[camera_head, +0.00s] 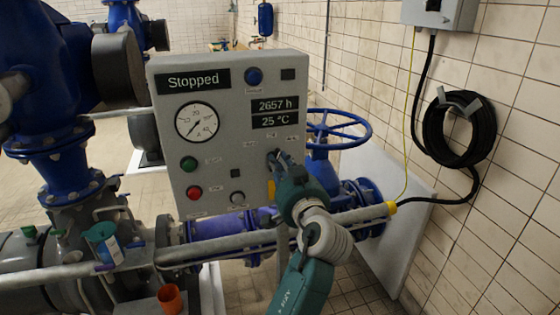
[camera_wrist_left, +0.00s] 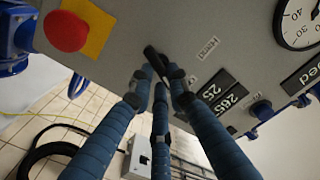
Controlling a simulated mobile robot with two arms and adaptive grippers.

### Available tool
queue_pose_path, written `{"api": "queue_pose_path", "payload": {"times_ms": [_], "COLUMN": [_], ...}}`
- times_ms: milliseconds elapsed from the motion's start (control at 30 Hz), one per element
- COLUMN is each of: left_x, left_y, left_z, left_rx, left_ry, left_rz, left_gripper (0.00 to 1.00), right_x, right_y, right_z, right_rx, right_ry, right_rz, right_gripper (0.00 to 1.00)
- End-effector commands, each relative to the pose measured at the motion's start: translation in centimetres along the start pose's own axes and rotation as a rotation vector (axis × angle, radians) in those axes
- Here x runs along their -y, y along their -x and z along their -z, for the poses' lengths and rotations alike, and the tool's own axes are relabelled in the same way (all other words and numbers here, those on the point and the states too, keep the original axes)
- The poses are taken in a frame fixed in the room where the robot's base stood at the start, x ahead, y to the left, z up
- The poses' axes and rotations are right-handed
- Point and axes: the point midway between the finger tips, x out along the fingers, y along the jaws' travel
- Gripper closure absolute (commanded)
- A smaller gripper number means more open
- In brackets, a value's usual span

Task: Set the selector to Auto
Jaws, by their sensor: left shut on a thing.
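The grey control panel (camera_head: 222,120) stands in the middle of the head view. Its display (camera_head: 194,81) reads "Stopped". The selector is a black knob (camera_wrist_left: 153,57) low on the panel face in the wrist view. My left gripper (camera_head: 276,160) is at the panel's right side, with its fingers closed around the selector. In the wrist view the blue fingers of the left gripper (camera_wrist_left: 164,72) meet at the knob. In the head view the gripper hides the selector. The small labels are too blurred to read, so I cannot tell its setting. My right gripper is not in view.
A red mushroom button (camera_wrist_left: 67,31) on a yellow plate (camera_wrist_left: 92,22) is near the selector. A green button (camera_head: 189,163) and a red button (camera_head: 194,193) are at the panel's left. A blue handwheel (camera_head: 340,128) stands close behind, right of the panel.

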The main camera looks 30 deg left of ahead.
Motion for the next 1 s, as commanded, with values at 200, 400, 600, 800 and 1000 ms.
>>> {"api": "queue_pose_path", "payload": {"times_ms": [200, 400, 600, 800, 1000], "left_x": [0.0, 0.0, -0.1, -0.1, -0.1], "left_y": [-0.1, -0.1, -0.1, -0.1, -0.1], "left_z": [0.1, 0.0, -0.1, -0.1, -0.1], "left_rx": [0.0, -0.001, -0.001, -0.002, -0.002], "left_ry": [-0.176, -0.301, -0.376, -0.407, -0.413], "left_rz": [0.001, 0.002, 0.003, 0.003, 0.004], "left_gripper": [1.0, 1.0, 1.0, 1.0, 1.0], "right_x": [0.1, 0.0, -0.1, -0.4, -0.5], "right_y": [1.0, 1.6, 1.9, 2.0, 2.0], "right_z": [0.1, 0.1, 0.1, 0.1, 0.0], "right_rx": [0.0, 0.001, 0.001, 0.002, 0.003], "right_ry": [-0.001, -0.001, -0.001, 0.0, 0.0], "right_rz": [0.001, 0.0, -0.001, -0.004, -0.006], "right_gripper": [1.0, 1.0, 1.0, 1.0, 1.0]}}
